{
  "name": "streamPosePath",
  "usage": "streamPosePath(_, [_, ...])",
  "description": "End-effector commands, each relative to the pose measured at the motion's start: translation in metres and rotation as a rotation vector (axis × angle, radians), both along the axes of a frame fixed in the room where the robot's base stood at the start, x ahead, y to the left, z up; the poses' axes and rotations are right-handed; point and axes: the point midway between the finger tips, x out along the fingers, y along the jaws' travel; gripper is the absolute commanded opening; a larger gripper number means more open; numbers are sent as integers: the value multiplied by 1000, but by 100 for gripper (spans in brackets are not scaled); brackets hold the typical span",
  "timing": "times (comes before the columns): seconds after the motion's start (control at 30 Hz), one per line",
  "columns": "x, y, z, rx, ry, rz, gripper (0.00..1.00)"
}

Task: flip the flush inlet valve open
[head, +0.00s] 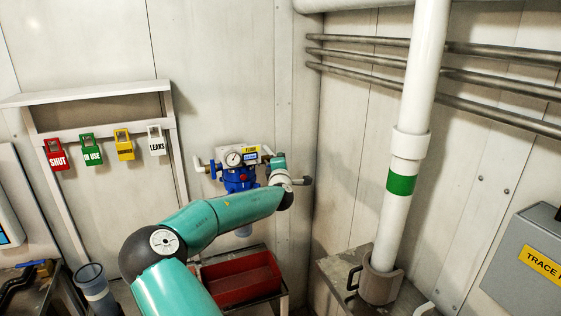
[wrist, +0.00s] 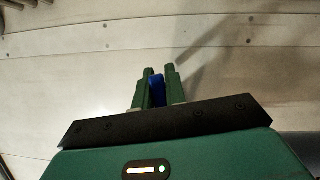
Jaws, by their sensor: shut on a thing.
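The flush inlet assembly has a blue body (head: 239,178), a round white gauge (head: 233,158) and a yellow label (head: 252,150) whose text is too small to read surely. It is on the back wall, just left of my arm's end in the head view. My gripper (wrist: 157,88) is shut on a narrow blue piece, seemingly the valve handle (wrist: 158,91), held between its two green fingers. In the head view my teal arm reaches to the right side of the assembly and hides the fingers and the handle. The handle's angle cannot be told.
A red tray (head: 241,279) is below the valve. A white pipe with a green band (head: 401,184) stands at the right, and a grey box (head: 531,262) is at the far right. Coloured tags, such as the red SHUT tag (head: 57,158), hang at the left.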

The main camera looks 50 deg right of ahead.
Motion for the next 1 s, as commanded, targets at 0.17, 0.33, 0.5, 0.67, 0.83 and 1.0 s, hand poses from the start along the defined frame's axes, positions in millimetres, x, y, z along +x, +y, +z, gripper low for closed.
streamPosePath(0.17, [-2, -1, -5, 102, -62, -2, 0])
streamPosePath(0.33, [-1, -1, -9, 163, -96, -1, 0])
streamPosePath(0.5, [-1, -1, -10, 169, -99, -1, 0])
streamPosePath(0.67, [-1, -1, -10, 169, -98, -1, 17])
streamPosePath(0.83, [-1, -1, -10, 168, -98, -1, 35])
streamPosePath(1.0, [-1, -1, -9, 167, -98, 0, 35])
